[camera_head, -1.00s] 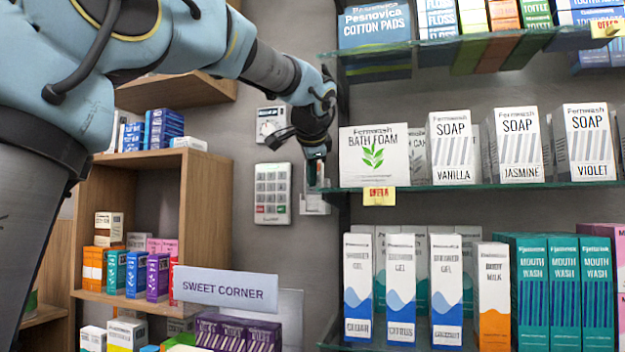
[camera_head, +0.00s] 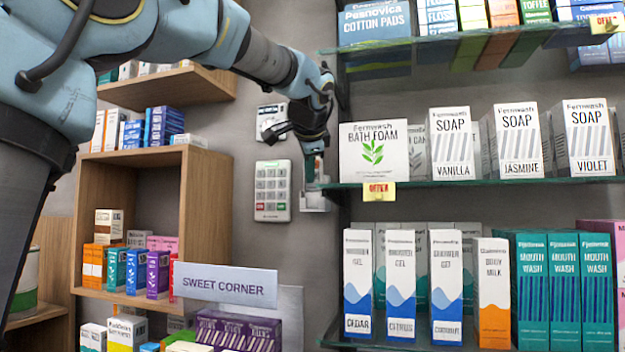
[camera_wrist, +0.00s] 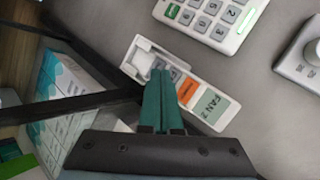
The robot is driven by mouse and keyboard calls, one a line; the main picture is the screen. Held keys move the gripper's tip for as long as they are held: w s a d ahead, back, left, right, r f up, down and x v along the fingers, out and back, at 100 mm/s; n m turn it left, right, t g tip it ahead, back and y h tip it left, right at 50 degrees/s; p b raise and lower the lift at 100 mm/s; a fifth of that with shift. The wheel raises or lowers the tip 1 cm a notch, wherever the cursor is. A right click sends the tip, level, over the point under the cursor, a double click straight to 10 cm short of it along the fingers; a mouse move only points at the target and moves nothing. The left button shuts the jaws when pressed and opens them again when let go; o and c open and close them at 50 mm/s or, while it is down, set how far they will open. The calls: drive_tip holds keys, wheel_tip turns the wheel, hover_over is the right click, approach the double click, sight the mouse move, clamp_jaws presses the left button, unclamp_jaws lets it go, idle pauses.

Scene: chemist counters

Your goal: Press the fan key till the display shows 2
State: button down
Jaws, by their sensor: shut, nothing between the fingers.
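The fan control (camera_wrist: 222,118) is a slim white wall unit in the wrist view, tilted there. Its grey display (camera_wrist: 208,106) reads FAN with a small character that looks like 2, though it is tiny. Beside the display is an orange key (camera_wrist: 187,91), then grey keys (camera_wrist: 174,75) partly hidden by my fingers. My gripper (camera_wrist: 161,73) is shut and empty, its teal fingertips over the grey-key area; I cannot tell whether they touch. In the head view my gripper (camera_head: 314,170) is in front of the unit (camera_head: 314,199) and hides most of it.
A white keypad (camera_head: 272,191) and another wall device (camera_head: 270,123) are close to the left. Glass shelves (camera_head: 480,184) with soap and bath foam boxes begin just right of my gripper. A wooden shelf (camera_head: 205,205) stands further left.

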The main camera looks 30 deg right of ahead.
drive_tip(key=shift+a, duration=0.1)
drive_tip(key=s+a+b, duration=0.2)
drive_tip(key=s+a, duration=0.1)
drive_tip(key=shift+s+a, duration=0.15)
drive_tip(key=shift+s, duration=0.15)
idle(0.4)
idle(0.6)
